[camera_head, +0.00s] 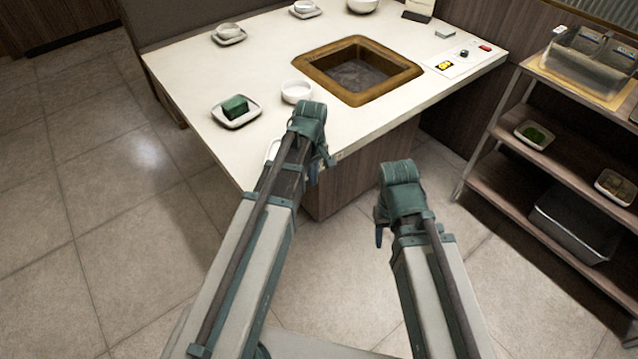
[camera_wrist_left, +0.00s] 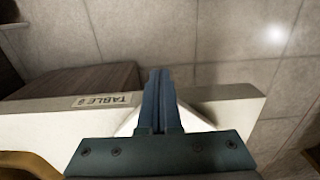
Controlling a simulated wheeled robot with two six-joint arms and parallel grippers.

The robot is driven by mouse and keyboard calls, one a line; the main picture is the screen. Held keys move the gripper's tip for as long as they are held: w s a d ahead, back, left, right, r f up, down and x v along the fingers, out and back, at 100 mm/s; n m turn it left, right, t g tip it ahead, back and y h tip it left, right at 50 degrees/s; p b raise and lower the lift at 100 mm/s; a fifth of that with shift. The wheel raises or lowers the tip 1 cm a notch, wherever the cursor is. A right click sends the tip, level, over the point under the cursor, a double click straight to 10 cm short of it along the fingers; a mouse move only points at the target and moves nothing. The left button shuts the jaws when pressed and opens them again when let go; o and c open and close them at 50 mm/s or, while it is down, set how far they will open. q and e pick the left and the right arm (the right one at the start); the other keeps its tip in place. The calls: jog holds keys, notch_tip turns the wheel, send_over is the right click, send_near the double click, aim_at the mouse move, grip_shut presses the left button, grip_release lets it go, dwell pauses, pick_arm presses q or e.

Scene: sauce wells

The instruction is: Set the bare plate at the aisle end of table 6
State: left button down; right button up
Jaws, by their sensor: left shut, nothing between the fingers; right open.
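The white table (camera_head: 190,75) fills the upper middle of the head view. A white plate (camera_head: 271,151) lies near its near edge, mostly hidden by my left arm; what I see of it is bare. In the left wrist view a white plate (camera_wrist_left: 190,119) shows behind the fingers on the table top. My left gripper (camera_head: 326,158) is shut and empty by this edge; its fingers (camera_wrist_left: 158,88) are together over the plate, contact unclear. A label reading TABLE (camera_wrist_left: 102,100) is on the table edge, its number unclear. My right gripper (camera_head: 380,234) is open and empty, off the table.
A square dish with a green block (camera_head: 235,105), a white bowl (camera_head: 296,91), bowls on saucers (camera_head: 229,32) and a wood-framed sunken well (camera_head: 310,75) occupy the table. A shelf unit (camera_head: 500,185) with dishes and bins stands at right. Tiled floor (camera_head: 90,210) is open at left.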

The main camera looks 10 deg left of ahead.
pick_arm(q)
jog(key=shift+w+a, duration=0.2)
jog(key=shift+a, duration=0.05)
jog(key=w+a, duration=0.1)
jog(key=a, duration=0.1)
jog(key=w+a, duration=0.2)
jog(key=shift+d, duration=0.1)
dwell(0.4)
